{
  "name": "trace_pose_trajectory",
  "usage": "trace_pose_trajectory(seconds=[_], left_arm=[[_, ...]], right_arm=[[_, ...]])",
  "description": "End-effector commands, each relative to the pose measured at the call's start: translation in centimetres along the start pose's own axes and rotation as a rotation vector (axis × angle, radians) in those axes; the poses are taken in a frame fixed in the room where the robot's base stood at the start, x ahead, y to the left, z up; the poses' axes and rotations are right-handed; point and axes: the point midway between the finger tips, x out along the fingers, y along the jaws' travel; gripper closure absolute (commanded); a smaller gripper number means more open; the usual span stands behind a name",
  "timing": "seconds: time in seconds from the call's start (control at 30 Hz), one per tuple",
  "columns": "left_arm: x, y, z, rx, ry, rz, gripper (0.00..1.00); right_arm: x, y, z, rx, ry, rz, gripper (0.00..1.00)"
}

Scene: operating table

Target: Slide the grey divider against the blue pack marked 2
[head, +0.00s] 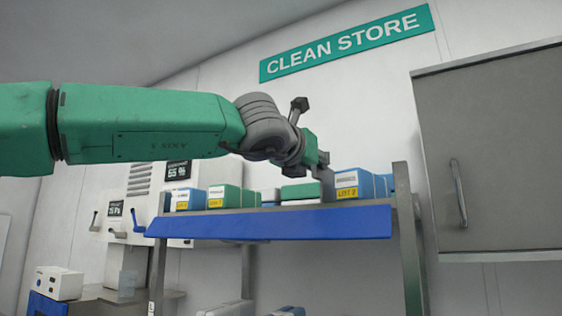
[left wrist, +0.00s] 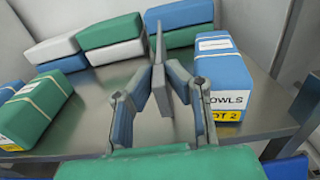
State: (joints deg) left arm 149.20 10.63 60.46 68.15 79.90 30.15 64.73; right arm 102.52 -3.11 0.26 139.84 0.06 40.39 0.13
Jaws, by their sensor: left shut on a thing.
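The blue pack marked LOT 2 (head: 360,185) stands at the right end of the shelf. In the left wrist view, the same blue pack (left wrist: 227,70) is right of my gripper. The grey divider (left wrist: 158,98) is a thin upright plate, seen nearly edge-on. My left gripper (left wrist: 158,90) is shut on it, one finger on each side. The right finger lies between the divider and the pack; whether it touches the pack I cannot tell. In the head view, my left gripper (head: 321,170) is just left of the pack and hides most of the divider. My right gripper is not in view.
The metal shelf (left wrist: 92,122) has a blue front strip (head: 270,224). A banded green pack (left wrist: 35,108) stands at the left. Stacked green, white and blue packs line the back. Bare shelf lies left of my gripper. A shelf post (head: 408,240) stands at the right end.

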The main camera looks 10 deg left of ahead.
Motion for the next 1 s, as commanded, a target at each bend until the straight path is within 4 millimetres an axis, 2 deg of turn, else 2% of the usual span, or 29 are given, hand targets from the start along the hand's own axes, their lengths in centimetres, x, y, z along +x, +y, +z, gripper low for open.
trace_pose_trajectory(seconds=[0.03,0.23,0.67,0.7,0.73,1.0], left_arm=[[-0.2,-0.7,0.7,0.000,-0.016,-0.001,1.00],[-0.2,-2.6,0.9,-0.001,-0.018,0.001,1.00],[-0.4,-3.4,1.1,0.000,-0.019,0.003,1.00],[-0.4,-3.5,1.1,0.000,-0.019,0.002,0.79],[-0.4,-3.5,1.1,0.000,-0.018,0.002,0.69],[-0.5,-3.2,0.7,-0.002,-0.013,0.003,0.69]], right_arm=[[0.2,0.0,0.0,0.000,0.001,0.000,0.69],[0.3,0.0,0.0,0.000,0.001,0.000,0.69],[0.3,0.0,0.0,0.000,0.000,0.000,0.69],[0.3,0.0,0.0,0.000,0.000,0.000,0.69],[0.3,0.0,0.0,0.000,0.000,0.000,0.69],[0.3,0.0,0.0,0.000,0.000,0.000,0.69]])
